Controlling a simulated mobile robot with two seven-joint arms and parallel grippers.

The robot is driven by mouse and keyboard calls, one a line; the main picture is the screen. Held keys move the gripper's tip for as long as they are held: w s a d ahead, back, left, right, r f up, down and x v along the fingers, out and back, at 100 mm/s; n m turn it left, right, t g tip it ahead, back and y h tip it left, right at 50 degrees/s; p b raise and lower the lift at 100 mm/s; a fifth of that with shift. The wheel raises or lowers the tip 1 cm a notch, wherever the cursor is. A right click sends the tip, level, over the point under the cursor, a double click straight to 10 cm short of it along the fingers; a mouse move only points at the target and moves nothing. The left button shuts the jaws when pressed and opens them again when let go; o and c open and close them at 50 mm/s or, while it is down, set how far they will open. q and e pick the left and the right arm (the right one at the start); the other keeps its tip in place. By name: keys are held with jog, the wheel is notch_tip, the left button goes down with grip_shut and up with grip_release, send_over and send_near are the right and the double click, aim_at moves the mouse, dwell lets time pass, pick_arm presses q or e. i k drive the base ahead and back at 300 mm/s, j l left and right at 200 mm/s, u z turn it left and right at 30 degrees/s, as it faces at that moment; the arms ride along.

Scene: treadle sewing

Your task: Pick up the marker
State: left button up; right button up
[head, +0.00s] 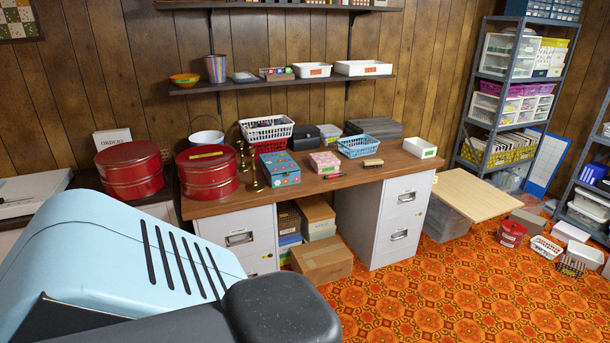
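I cannot pick out the marker for certain. Neither of my grippers shows in the head view. The lower left of the view is blocked up close, which hides part of the room there.
Cardboard boxes (321,261) stand beneath. A metal rack (509,95) stands right. The orange patterned carpet (450,290) is open in front.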

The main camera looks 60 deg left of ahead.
aim_at(333, 177)
jog(key=j+u, duration=0.1)
jog(key=u, duration=0.3)
jog(key=i+j+u, duration=0.1)
jog(key=u, duration=0.75)
jog(key=i+j+u, duration=0.1)
jog(key=u, duration=0.35)
